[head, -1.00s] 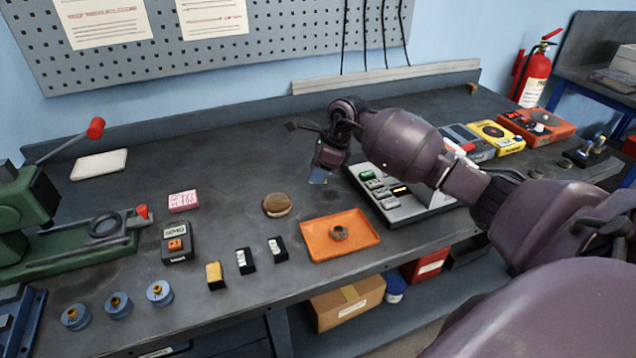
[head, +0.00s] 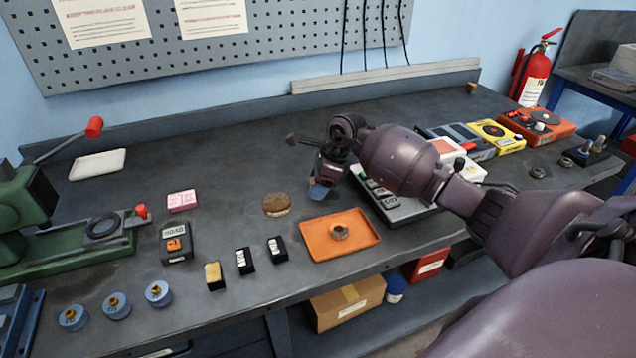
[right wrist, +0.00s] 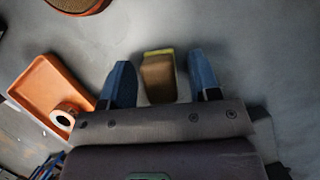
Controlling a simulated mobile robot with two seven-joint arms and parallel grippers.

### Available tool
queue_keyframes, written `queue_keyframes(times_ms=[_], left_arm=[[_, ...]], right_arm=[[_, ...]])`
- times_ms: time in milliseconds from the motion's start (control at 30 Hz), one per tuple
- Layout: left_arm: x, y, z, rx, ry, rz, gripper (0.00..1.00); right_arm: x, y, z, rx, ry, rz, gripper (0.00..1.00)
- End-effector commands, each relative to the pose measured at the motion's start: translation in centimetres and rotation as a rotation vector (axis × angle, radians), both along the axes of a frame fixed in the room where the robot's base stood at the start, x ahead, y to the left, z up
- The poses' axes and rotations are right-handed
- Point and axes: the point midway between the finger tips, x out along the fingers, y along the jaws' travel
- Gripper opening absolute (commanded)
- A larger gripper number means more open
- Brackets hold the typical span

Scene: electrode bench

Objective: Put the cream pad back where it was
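My right gripper (head: 318,192) is low over the bench, between the brown round pad and the grey keyed panel. In the right wrist view its two blue fingers (right wrist: 162,82) are apart. A small tan block with a yellow edge (right wrist: 158,80) lies between them, with a gap to each finger. It may be the cream pad, but its colour looks shaded. In the head view the gripper mostly hides it. An orange tray (head: 315,248) with a metal ring (head: 339,231) stands nearer the front edge. My left gripper is not in view.
A brown round pad (head: 276,204) lies left of the gripper. Small black-based blocks, yellow (head: 213,275) and white (head: 245,261), stand nearer the front. The keyed panel (head: 400,210) is close on the right. The bench behind the gripper is clear.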

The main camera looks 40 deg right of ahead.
Motion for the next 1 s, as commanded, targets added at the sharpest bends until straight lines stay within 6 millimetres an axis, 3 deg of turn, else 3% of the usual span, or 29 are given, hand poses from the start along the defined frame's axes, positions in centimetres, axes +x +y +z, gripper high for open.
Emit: queue_keyframes(times_ms=[333, 800, 1000], left_arm=[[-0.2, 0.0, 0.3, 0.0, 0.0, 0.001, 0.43], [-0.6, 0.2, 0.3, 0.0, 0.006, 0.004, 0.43], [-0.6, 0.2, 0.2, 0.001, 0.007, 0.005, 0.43]], right_arm=[[-0.2, -0.5, 1.4, -0.002, -0.003, -0.001, 0.56], [-2.1, -3.0, 9.2, -0.003, -0.002, 0.001, 0.56], [-2.6, -3.6, 11.0, -0.001, -0.001, 0.0, 0.56]])
